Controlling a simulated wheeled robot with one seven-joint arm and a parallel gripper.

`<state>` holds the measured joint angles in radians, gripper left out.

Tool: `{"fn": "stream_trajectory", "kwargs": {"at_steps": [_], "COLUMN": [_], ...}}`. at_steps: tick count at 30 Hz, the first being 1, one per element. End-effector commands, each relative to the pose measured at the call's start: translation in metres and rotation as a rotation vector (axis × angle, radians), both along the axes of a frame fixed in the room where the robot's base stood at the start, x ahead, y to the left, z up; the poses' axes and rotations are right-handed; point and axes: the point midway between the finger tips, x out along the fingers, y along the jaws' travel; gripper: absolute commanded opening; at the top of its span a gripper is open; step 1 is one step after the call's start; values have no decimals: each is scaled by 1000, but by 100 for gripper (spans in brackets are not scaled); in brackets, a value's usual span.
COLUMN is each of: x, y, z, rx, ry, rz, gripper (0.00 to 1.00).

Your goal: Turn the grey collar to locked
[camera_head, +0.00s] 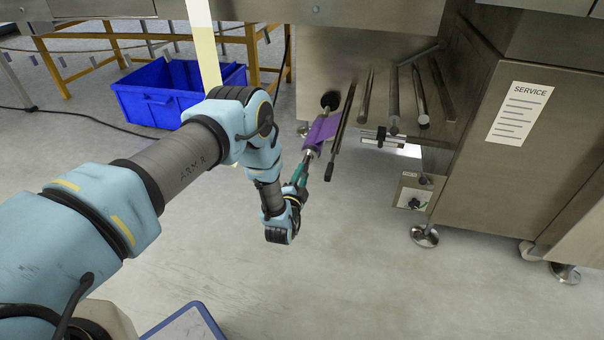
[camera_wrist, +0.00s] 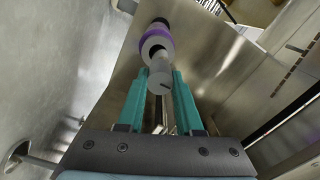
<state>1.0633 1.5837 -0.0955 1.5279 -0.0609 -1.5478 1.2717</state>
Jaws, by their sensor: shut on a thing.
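The grey collar (camera_wrist: 160,82) is at the near end of a spindle in the wrist view. Its round end face has a short dark slanted mark. My gripper (camera_wrist: 160,75) has its two teal fingers on either side of the collar and is shut on it. In the head view my gripper (camera_head: 304,165) reaches up to the spindle's near end, and the collar (camera_head: 309,153) is small there. A purple film roll (camera_head: 322,131) sits behind the collar on the spindle; it also shows in the wrist view (camera_wrist: 156,37). I cannot read any lock marking.
Several metal rods (camera_head: 395,98) stick out of the machine panel right of the roll. A steel cabinet (camera_head: 510,165) with a service sheet stands at right. A blue crate (camera_head: 165,103) sits on the floor at left. Floor below my gripper is clear.

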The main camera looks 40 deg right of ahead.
Motion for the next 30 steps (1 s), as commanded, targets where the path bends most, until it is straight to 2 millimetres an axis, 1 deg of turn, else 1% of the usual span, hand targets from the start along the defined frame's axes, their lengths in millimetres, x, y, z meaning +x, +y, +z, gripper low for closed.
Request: {"fn": "stream_trajectory", "kwargs": {"at_steps": [15,16,21,24,30], "x": [1,1,1,0,0], "y": [1,1,1,1,0], "z": [0,0,0,0,0], "rx": [11,11,11,11,11], "ry": [-18,-18,-16,-16,-16], "rz": [2,2,2,2,1], "gripper": [0,37,56,65,65]}}
